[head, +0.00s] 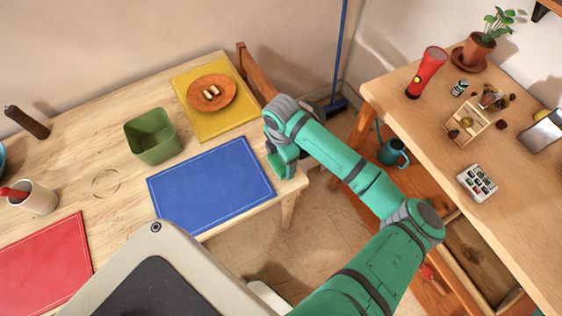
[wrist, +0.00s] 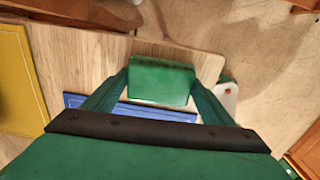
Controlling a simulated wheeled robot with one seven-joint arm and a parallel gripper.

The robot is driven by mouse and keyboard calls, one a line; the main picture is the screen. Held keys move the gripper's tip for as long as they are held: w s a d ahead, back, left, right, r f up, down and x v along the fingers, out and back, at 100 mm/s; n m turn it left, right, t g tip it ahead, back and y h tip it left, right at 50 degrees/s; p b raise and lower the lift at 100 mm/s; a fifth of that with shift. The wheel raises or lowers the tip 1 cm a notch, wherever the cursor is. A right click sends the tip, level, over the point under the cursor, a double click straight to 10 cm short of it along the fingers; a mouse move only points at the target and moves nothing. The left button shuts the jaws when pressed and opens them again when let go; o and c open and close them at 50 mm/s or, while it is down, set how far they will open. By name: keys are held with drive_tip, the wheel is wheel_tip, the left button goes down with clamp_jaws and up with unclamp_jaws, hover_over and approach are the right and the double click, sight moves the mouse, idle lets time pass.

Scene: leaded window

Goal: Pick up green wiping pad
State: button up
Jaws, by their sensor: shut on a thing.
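The green wiping pad (wrist: 161,82) shows in the wrist view as a flat green block between the two fingers of my gripper (wrist: 160,92). The fingers are shut on its left and right sides. In the head view, my gripper (head: 283,163) points down at the right end of the pale wooden table (head: 105,150), just right of the blue mat (head: 212,184). There the pad is hard to tell apart from my green gripper. I cannot tell whether the pad touches the tabletop.
A yellow mat (head: 207,124) with a brown plate (head: 212,93) lies behind the blue mat. A green square container (head: 152,136) stands left of them. A wooden chair (head: 257,75) is close behind my gripper. A second table (head: 430,125) with several items stands to the right.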

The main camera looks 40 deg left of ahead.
drive_tip(key=shift+r, duration=0.85)
drive_tip(key=s+d+r, duration=0.9)
drive_tip(key=s+r, duration=0.1)
drive_tip(key=r, duration=0.1)
drive_tip(key=shift+s+r, duration=0.2)
drive_tip(key=shift+s, duration=0.1)
drive_tip(key=shift+d, duration=0.1)
